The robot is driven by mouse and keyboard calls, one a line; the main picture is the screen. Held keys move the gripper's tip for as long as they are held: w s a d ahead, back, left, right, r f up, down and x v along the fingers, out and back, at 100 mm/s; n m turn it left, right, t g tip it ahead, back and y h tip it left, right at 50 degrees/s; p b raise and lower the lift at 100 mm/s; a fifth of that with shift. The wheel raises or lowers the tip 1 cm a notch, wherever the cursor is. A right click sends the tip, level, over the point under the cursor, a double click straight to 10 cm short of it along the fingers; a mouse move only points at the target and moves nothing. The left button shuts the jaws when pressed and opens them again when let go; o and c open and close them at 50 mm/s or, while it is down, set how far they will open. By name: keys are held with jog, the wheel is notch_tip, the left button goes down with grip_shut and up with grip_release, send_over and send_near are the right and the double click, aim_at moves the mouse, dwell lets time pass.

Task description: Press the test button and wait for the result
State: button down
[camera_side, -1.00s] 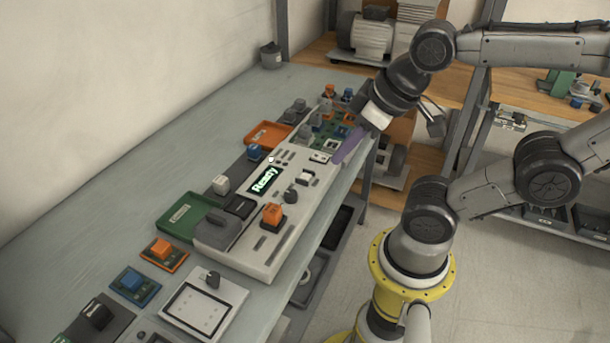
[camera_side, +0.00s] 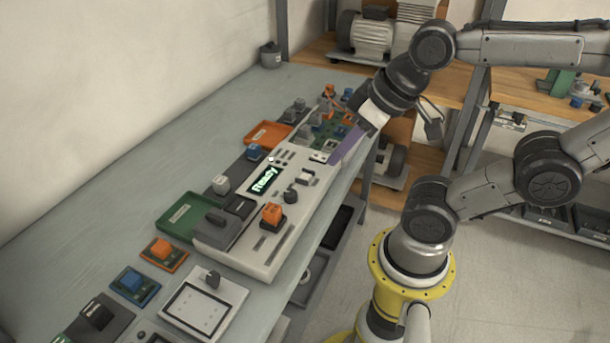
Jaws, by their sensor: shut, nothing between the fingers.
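The test unit is a long cream panel (camera_side: 282,240) on the bench. Its dark display (camera_side: 264,180) reads "Ready" in pale green letters. An orange button (camera_side: 272,213) on a black base sits on the panel in front of the display. A dark round knob (camera_side: 291,196) and a white switch (camera_side: 305,177) sit beside it. I cannot tell from labels which control is the test button.
A green tray (camera_side: 180,216) and an orange tray (camera_side: 268,135) lie behind the panel.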

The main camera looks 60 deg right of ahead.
jog(key=w+a+m+y, duration=0.3)
jog(key=a+m, duration=0.1)
jog(key=m, duration=0.1)
jog(key=m+t+h, duration=0.2)
jog(key=m+t, duration=0.1)
jog(key=m, duration=1.6)
send_over(310, 176)
notch_tip(310, 176, down, 6)
jog(key=shift+d+r+y, duration=0.1)
jog(key=shift+y, duration=0.2)
jog(key=shift+f, duration=4.4)
jog(key=shift+f, duration=0.15)
jog(key=shift+f, duration=0.25)
